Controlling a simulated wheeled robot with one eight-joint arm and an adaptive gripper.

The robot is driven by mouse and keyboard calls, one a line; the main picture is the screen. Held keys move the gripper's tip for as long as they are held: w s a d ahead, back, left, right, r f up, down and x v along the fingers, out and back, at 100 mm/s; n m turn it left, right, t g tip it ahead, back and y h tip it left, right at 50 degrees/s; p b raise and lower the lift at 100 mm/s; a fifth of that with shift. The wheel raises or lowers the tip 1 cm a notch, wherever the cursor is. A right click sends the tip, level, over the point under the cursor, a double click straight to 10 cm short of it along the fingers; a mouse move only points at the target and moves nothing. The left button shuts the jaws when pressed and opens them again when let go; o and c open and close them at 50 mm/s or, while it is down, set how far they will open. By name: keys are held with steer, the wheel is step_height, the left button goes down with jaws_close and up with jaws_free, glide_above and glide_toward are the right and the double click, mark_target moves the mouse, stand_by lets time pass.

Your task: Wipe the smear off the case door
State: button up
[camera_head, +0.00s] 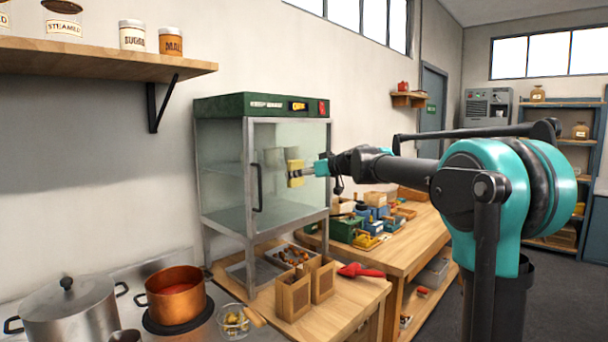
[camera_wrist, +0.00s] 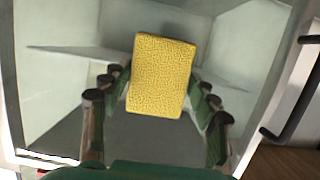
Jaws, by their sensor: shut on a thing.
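The case (camera_head: 223,164) is a glass cabinet with a green top and a metal-framed glass door (camera_head: 276,143). The door looks closed, with a dark handle (camera_head: 258,187) on its left side in the head view. My gripper (camera_head: 301,171) is shut on a yellow sponge (camera_head: 294,173), held in front of the door's right half. In the wrist view the sponge (camera_wrist: 162,76) sits between my fingers, with the glass behind it. I cannot tell whether it touches the glass.
A copper pot (camera_head: 174,298) and a steel pot (camera_head: 70,315) stand at lower left. A second table (camera_head: 410,242) with colored bins is to the right.

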mark_target(302, 166)
steer(key=shift+s+a, duration=0.7)
steer(key=shift+s, duration=0.2)
steer(key=shift+r, duration=1.2)
steer(key=shift+w+d, duration=0.65)
steer(key=shift+w, duration=0.25)
steer(key=shift+w+d, duration=0.65)
steer(key=shift+w, duration=0.25)
steer(key=shift+w+d, duration=1.25)
steer(key=shift+w, duration=0.25)
steer(key=shift+w+d, duration=1.25)
steer(key=shift+w, duration=0.2)
steer(key=shift+a, duration=0.1)
steer(key=shift+s+a, duration=1.65)
steer(key=shift+s, duration=0.15)
steer(key=shift+s+a, duration=0.7)
steer(key=shift+s, duration=0.25)
steer(key=shift+s+a, duration=0.65)
steer(key=shift+s, duration=0.35)
steer(key=shift+s+a, duration=0.7)
steer(key=shift+s, duration=0.25)
